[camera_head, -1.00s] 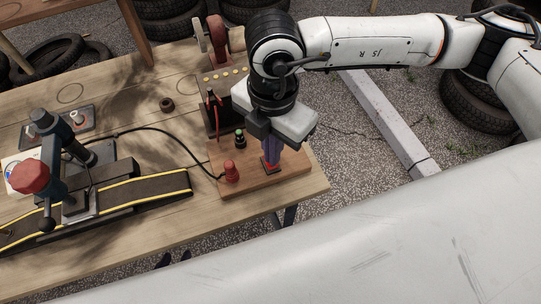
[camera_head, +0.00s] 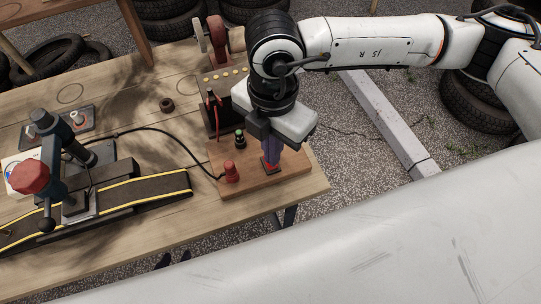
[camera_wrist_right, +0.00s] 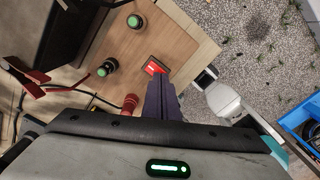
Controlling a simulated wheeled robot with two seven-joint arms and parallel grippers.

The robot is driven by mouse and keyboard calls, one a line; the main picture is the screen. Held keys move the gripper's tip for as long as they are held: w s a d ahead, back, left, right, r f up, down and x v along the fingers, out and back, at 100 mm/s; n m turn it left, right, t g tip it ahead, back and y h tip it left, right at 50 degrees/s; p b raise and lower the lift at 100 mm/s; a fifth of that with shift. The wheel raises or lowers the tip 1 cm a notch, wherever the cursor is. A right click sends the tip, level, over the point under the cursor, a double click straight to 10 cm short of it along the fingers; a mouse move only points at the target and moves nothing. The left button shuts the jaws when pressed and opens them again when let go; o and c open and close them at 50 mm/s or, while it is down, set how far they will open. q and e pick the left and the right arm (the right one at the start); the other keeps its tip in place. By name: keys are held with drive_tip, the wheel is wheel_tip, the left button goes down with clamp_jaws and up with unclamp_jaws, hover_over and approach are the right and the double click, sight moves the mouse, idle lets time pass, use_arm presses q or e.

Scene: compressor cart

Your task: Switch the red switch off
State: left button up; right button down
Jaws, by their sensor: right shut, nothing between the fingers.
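The red switch (camera_head: 266,169) sits in a dark frame near the right part of a wooden board (camera_head: 214,191) at the table's right end. In the right wrist view the red switch (camera_wrist_right: 154,67) shows just beyond the fingertips. My right gripper (camera_head: 271,164) points down over the switch with its fingers together and nothing between them. In the wrist view my right gripper (camera_wrist_right: 162,84) is close beside the switch's edge; whether it touches is unclear. The fingers partly hide the switch in the head view. My left gripper is not in view.
A red knob (camera_head: 231,172) and a green-topped button (camera_head: 240,139) stand on the board left of the switch. A dark box (camera_head: 216,120) with red leads stands behind. A black belt track (camera_head: 150,188) and a red-headed tool (camera_head: 28,177) lie left.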

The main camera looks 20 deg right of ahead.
drive_tip(key=shift+f+b, duration=0.8)
drive_tip(key=shift+f, duration=0.05)
idle(0.7)
drive_tip(key=shift+r, duration=0.2)
wheel_tip(320, 180, up, 7)
drive_tip(key=p, duration=0.3)
drive_tip(key=shift+f+p, duration=0.15)
drive_tip(key=shift+p, duration=0.25)
idle(0.5)
